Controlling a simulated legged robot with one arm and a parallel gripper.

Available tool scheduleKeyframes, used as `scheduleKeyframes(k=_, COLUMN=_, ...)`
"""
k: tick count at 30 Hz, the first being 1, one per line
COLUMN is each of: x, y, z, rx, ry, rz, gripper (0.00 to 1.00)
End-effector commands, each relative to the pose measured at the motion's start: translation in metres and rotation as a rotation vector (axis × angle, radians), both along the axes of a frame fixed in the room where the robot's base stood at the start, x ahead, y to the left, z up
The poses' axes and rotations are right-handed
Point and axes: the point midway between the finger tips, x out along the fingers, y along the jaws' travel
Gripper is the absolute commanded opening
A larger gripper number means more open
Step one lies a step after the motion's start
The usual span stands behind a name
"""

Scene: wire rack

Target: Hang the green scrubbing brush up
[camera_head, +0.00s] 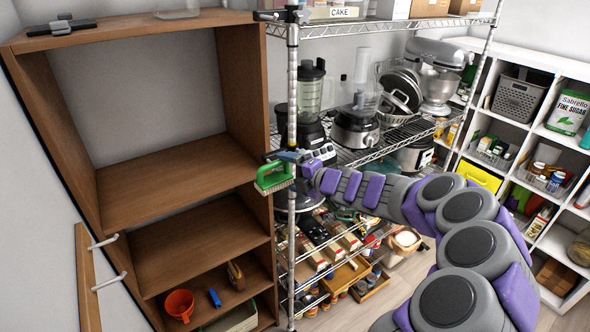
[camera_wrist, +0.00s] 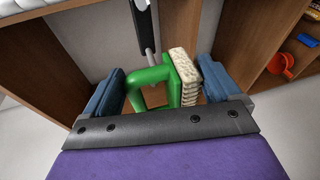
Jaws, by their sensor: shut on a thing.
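The green scrubbing brush (camera_head: 272,180) has a green loop handle and a cream bristle block. My gripper (camera_head: 289,158) is shut on it and holds it up in front of the wooden cabinet's right edge, by the rack post. In the wrist view the brush (camera_wrist: 150,78) sits between the two blue fingers of my gripper (camera_wrist: 158,90), handle by the left finger, bristles by the right. A dark bar (camera_wrist: 144,25) with a thin pale rod (camera_wrist: 150,58) shows just beyond the handle; I cannot tell whether the rod touches it.
The wooden cabinet (camera_head: 165,170) has open shelves; an orange funnel (camera_head: 179,304) stands low inside. Two pale pegs (camera_head: 104,242) stick out from a wooden strip (camera_head: 87,275) at left. The wire rack (camera_head: 388,142) behind my arm is crowded with appliances. A white cube shelf (camera_head: 515,130) stands right.

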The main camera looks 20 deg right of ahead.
Motion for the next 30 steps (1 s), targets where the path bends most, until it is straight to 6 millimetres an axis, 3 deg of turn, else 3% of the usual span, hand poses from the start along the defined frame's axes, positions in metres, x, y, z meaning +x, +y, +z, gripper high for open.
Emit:
scheduleKeyframes(k=3, x=0.001, y=-0.014, z=-0.001, rx=0.004, ry=0.003, rz=-0.007, gripper=0.58)
scheduleKeyframes(k=8, x=0.001, y=-0.021, z=-0.002, rx=0.011, ry=0.002, rz=-0.006, gripper=0.58)
scheduleKeyframes(k=21, x=0.001, y=0.010, z=0.002, rx=-0.004, ry=0.001, rz=-0.003, gripper=0.58)
scheduleKeyframes(k=30, x=0.002, y=0.002, z=0.000, rx=0.008, ry=0.001, rz=-0.006, gripper=0.58)
